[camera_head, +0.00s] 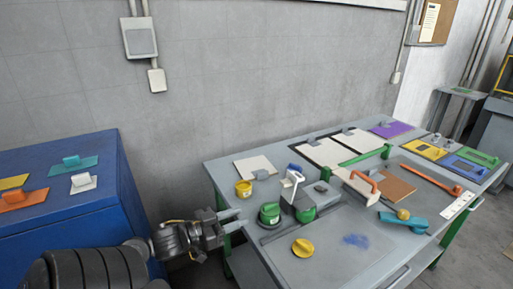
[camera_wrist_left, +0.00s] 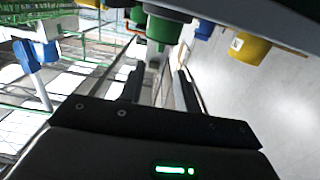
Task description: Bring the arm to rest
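My left gripper (camera_head: 236,219) is at the near left edge of the grey workbench (camera_head: 357,263), with its arm coming in from the lower left. In the left wrist view its two fingers (camera_wrist_left: 160,88) stand apart with nothing between them. A green pot (camera_head: 269,213) is on the bench just right of the fingertips, apart from them. A yellow pot (camera_head: 244,189) is behind the gripper. My right gripper is not in view.
A blue cabinet (camera_head: 132,206) with colored plates stands left of my arm. The bench's front middle is mostly clear.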

